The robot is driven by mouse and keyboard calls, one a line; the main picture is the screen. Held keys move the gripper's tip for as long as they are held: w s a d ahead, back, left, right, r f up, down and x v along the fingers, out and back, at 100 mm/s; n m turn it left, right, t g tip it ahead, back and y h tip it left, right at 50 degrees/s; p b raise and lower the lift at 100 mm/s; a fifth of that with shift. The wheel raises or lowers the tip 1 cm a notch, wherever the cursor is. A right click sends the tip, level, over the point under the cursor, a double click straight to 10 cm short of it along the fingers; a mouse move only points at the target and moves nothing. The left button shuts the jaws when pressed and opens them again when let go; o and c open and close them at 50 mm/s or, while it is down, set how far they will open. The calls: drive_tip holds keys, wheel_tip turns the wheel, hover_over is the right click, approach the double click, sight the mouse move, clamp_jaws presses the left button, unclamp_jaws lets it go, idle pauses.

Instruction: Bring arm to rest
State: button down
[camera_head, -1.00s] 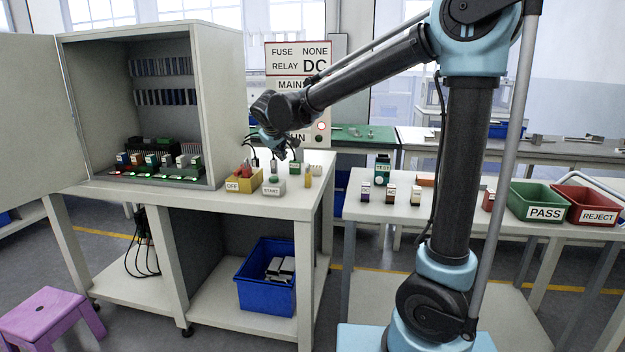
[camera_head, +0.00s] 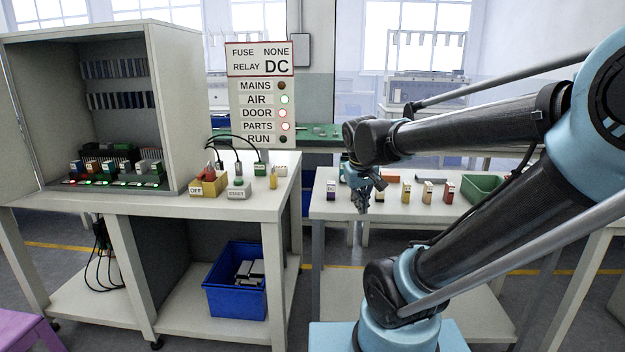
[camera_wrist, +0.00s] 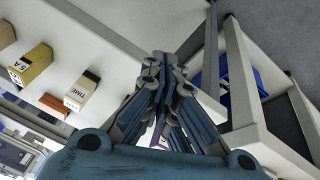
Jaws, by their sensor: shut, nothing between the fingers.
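My gripper (camera_head: 361,198) hangs in front of the right-hand table in the head view, fingers pointing down, with nothing in it. In the wrist view my gripper (camera_wrist: 160,62) shows its fingers drawn together and empty. My arm reaches in from the right side of the head view, bent at the elbow, with the wrist over the table's left part. The fingers appear apart from the small blocks behind them; the exact gap cannot be told.
The right table (camera_head: 335,207) carries several small labelled blocks, among them a yellow one (camera_head: 406,192), and a green bin (camera_head: 484,187). An open cabinet (camera_head: 175,110), yellow OFF box (camera_head: 209,185) and START box (camera_head: 238,189) stand on the left bench. A blue crate (camera_head: 236,302) sits below.

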drive_tip(key=s+d+f+m+g+y, duration=0.1)
drive_tip(key=s+d+f+m, duration=0.2)
drive_tip(key=s+f, duration=0.6)
drive_tip(key=s+d, duration=0.1)
drive_tip(key=s, duration=0.3)
drive_tip(key=shift+s+d+f+g, duration=0.15)
drive_tip(key=shift+d+f+g, duration=0.15)
drive_tip(key=shift+d+g, duration=0.1)
drive_tip(key=shift+w+f, duration=0.2)
drive_tip(key=shift+w, duration=0.25)
